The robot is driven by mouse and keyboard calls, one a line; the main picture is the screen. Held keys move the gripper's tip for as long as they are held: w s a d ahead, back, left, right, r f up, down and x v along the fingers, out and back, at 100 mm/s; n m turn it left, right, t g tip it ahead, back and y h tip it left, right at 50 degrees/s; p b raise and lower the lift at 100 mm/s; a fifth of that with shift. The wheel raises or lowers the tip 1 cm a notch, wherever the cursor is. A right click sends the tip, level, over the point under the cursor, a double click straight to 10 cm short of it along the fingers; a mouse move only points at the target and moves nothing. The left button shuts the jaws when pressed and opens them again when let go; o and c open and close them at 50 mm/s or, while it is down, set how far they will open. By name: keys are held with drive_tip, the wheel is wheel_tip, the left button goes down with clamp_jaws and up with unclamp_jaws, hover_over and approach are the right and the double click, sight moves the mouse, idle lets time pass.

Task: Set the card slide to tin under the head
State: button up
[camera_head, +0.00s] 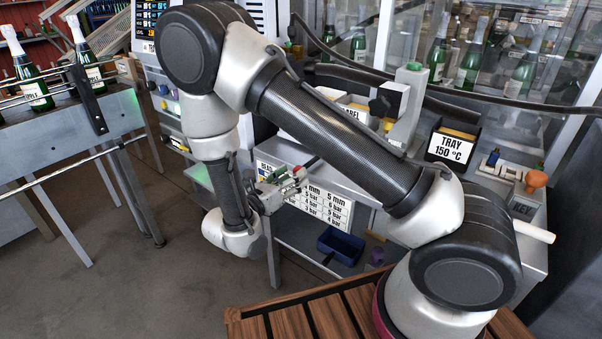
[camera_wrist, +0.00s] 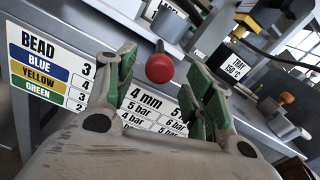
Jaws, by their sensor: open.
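My gripper (camera_head: 292,180) is at the front of the workbench, in front of a white chart (camera_head: 322,207) with mm and bar figures. In the wrist view my gripper (camera_wrist: 161,75) is open, with its green-padded fingers spread on either side. A red ball knob (camera_wrist: 159,68) on a short rod shows between the fingers, apart from both pads in the picture; its depth is unclear. I cannot tell which part is the card slide, nor its setting. My arm hides much of the bench and head area in the head view.
A bead chart (camera_wrist: 50,75) lists blue, yellow and green at left in the wrist view. A tray sign (camera_head: 451,147) reads 150 °C. A blue bin (camera_head: 340,246) sits on the lower shelf. Bottles (camera_head: 31,85) stand on the left conveyor. Floor at left is clear.

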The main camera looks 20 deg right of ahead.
drive_tip(key=shift+x, duration=1.7)
clamp_jaws()
